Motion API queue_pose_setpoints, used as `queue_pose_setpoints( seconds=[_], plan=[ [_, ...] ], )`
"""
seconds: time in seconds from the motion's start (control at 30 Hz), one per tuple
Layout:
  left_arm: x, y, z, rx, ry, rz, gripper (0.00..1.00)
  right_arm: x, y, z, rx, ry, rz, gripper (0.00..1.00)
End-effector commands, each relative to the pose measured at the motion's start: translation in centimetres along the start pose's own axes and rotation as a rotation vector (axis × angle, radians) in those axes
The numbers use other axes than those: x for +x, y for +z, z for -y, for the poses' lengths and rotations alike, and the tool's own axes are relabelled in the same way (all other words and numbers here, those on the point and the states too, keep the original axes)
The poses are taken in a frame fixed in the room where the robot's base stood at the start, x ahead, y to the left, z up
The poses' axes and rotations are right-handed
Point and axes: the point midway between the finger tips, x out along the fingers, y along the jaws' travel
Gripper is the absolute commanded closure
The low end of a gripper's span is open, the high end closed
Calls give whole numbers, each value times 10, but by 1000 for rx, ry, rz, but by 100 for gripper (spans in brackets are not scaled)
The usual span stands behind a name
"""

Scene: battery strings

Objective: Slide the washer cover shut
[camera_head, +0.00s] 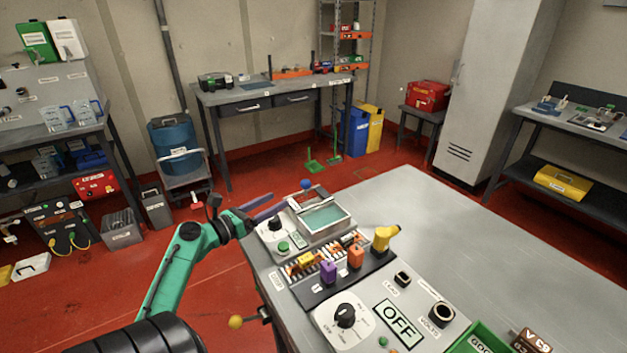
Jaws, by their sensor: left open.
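The washer (276,228) is a pale box with a dark dial and a green button on the left part of the grey bench. Its tray (325,220) has a pale rim and a teal inside that shows from above. A dark and red strip with a blue ball knob (305,184) stands at the tray's far edge; I cannot tell clearly whether this is the cover. My left gripper (277,204) has purplish fingers, is open and empty, and is just left of the washer, apart from the knob. My right gripper is not in view.
A rack (330,263) of batteries and coloured clips sits in front of the washer. A yellow tool (384,238) stands beside it, and an OFF panel (398,322) is nearer. The bench's far right is clear.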

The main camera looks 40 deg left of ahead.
Motion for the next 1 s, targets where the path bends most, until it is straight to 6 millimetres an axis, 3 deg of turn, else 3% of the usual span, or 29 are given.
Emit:
queue_pose_setpoints(
  seconds=[0.2, 0.4, 0.57, 0.8, 0.83, 1.0],
  plan=[
    [57, 4, 1, 1, -3, 1, 31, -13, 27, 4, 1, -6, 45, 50],
    [106, 2, 0, 2, 0, 1, 31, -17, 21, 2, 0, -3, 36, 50],
    [125, 0, 0, 3, 0, -1, 31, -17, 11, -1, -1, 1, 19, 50],
    [127, 0, 0, 3, 0, -2, 31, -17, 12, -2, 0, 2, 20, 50],
    [127, 0, 0, 3, 0, -2, 35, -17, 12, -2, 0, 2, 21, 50],
    [127, -1, 0, 2, 0, -2, 100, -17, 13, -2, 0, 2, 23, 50]
  ],
)
